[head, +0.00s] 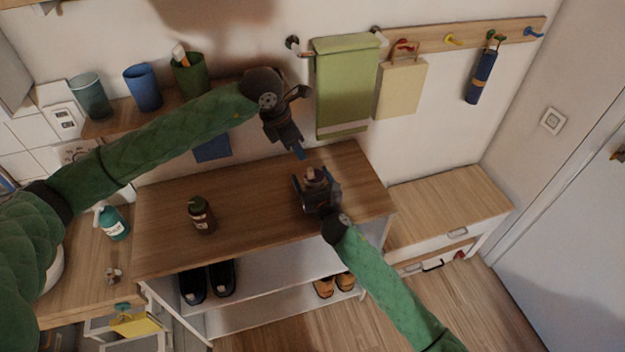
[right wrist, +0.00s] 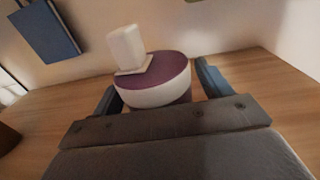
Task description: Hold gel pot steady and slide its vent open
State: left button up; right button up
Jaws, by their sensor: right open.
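The gel pot (head: 315,176) stands on the wooden bench top. In the right wrist view it has a purple top (right wrist: 164,72) with a white rim, and a whitish upright piece (right wrist: 127,48) on a small flat base on that top. My right gripper (head: 316,184) is open, with its blue fingers on either side of the pot. I cannot tell whether they touch it. My left gripper (head: 299,153) is above and slightly left of the pot, pointing down, apart from it. Its fingers are too small and overlapped to tell whether they are open.
A dark brown bottle (head: 201,215) stands on the bench top (head: 255,215) to the left. A green towel (head: 342,88), a beige bag (head: 401,88) and a blue cylinder (head: 481,77) hang on the wall behind. Shoes (head: 207,281) sit on the shelf below. The bench between bottle and pot is clear.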

jog(key=c, duration=1.1)
pick_arm(q)
notch_tip(320, 180, up, 7)
jog(key=m+t, duration=0.1)
send_over(310, 169)
jog(key=w+d, duration=0.1)
jog(key=d, duration=0.1)
jog(key=f+m+g+y, duration=0.1)
jog(key=f+m, duration=0.4)
jog(key=m, duration=0.1)
jog(key=a+f+m+g+y, duration=0.1)
jog(key=f+m, duration=0.5)
jog(key=m, duration=0.1)
jog(key=s+a+f+m+y, duration=0.1)
jog(key=f+m, duration=0.4)
jog(key=m, duration=0.1)
jog(key=shift+f+m+g+y, duration=0.3)
jog(key=shift+f+m+g, duration=0.05)
jog(key=shift+m+g, duration=0.05)
